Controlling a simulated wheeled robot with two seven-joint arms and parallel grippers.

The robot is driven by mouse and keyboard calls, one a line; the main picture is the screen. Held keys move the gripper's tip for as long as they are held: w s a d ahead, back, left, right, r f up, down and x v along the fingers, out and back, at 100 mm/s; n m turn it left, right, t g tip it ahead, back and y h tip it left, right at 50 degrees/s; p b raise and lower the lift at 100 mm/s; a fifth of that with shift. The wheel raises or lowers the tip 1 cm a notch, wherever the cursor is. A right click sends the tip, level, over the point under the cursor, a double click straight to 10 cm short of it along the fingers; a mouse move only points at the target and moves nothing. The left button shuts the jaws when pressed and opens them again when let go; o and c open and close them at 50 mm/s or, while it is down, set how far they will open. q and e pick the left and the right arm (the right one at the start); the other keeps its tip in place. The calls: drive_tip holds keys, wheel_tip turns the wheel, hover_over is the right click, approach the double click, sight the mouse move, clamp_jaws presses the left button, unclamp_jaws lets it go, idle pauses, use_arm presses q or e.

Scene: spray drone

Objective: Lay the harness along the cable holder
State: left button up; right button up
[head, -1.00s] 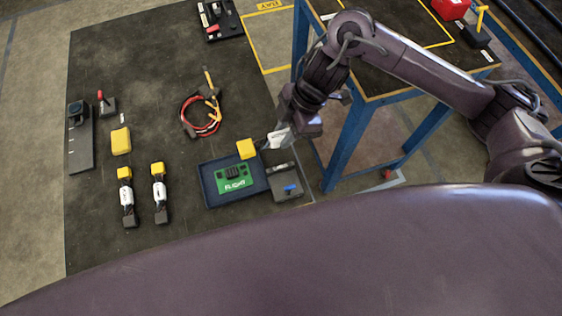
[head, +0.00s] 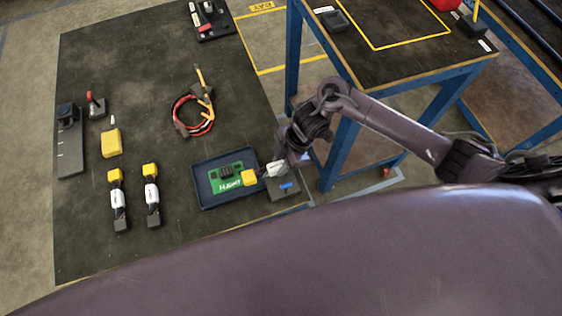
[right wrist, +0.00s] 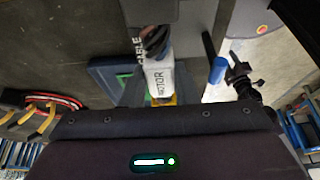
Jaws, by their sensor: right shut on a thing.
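My right gripper (head: 283,165) is shut on a white-sleeved motor cable piece (head: 274,169) with a yellow block end (head: 249,177). The yellow end is over the right edge of the blue tray. In the right wrist view the white sleeve (right wrist: 159,80) reads "MOTOR"; the fingertips are hard to make out. A dark block with a blue piece (head: 287,187), possibly the cable holder, lies just below the gripper; I cannot tell whether they touch. A red-and-black cable coil (head: 194,127) with yellow ends, possibly the harness, lies on the mat. My left gripper is not in view.
The blue tray (head: 199,178) holds a green board. Two yellow-topped white pieces (head: 117,200) (head: 151,196), a yellow block (head: 110,142) and a red-handled part (head: 96,105) sit left. A blue-legged table (head: 340,152) stands right of the gripper. The mat's middle is mostly clear.

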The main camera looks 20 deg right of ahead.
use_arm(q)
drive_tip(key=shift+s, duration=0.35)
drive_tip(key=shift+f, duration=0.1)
use_arm(e)
drive_tip(key=shift+f, duration=0.15)
use_arm(q)
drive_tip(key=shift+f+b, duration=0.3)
drive_tip(key=shift+b, duration=0.05)
use_arm(e)
drive_tip(key=shift+f, duration=0.5)
drive_tip(key=o, duration=1.1)
drive_tip(key=shift+c, duration=0.2)
